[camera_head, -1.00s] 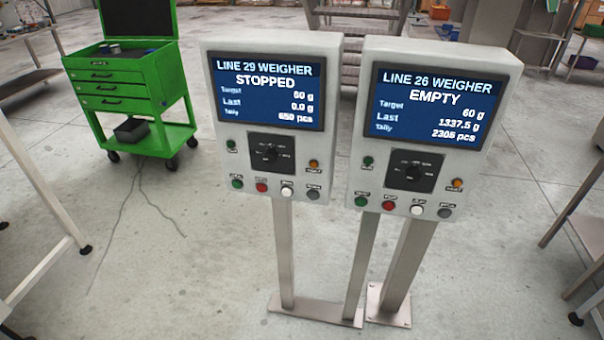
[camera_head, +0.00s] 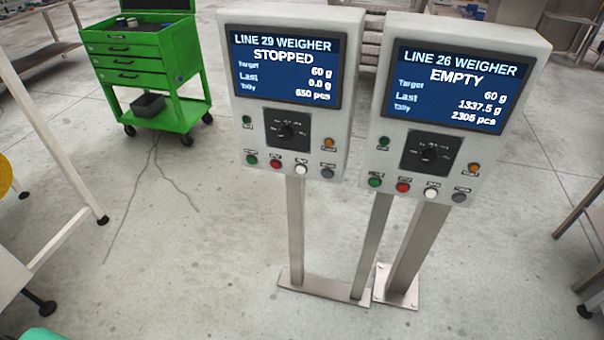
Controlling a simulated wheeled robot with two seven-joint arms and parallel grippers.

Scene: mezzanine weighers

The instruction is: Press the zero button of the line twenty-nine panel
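The line 29 panel (camera_head: 242,108) is the left one of two grey boxes on steel posts. Its blue screen (camera_head: 285,68) reads LINE 29 WEIGHER, STOPPED, target 60 g, last 0.0 g, 650 pcs. Below is a black rotary knob (camera_head: 286,131). A bottom row holds a green button (camera_head: 251,160), a red button (camera_head: 275,164), a white button (camera_head: 301,169) and a grey button (camera_head: 327,173). A small green light or button (camera_head: 246,119) and an orange one (camera_head: 329,143) sit higher. The labels are too small to read, so I cannot tell which is zero. Neither gripper shows.
The similar line 26 panel (camera_head: 378,125) stands close on the right, reading EMPTY. A green tool cart (camera_head: 150,85) is behind left. Table frames stand at the left (camera_head: 75,175) and right (camera_head: 590,225) edges. The floor (camera_head: 200,260) before the panels is clear.

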